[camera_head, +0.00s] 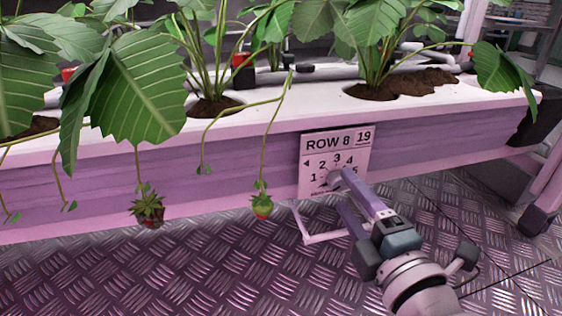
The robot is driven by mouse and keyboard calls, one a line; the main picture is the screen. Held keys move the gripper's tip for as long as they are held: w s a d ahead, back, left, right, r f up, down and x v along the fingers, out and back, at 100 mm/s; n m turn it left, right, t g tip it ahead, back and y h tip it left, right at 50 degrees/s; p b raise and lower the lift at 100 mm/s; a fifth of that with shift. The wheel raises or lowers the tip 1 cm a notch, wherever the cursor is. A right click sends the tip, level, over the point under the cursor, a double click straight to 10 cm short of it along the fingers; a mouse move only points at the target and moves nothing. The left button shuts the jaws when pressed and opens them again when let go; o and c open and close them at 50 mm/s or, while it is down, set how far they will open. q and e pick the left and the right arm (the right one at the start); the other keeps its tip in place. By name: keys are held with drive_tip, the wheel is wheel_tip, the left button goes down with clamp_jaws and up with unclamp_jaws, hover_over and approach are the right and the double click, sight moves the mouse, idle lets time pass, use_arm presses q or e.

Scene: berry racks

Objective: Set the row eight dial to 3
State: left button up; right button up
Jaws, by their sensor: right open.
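The row eight dial plate (338,142) is a white card on the front face of the planter. My left gripper is not in view.
The long white planter (290,95) holds leafy plants in soil holes. Stems with small berries (262,205) hang over its front, left of the plate. A white bracket (305,225) sticks out below the plate.

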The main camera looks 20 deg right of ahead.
drive_tip(key=shift+w+b, duration=0.3)
drive_tip(key=shift+w, duration=0.6)
clamp_jaws()
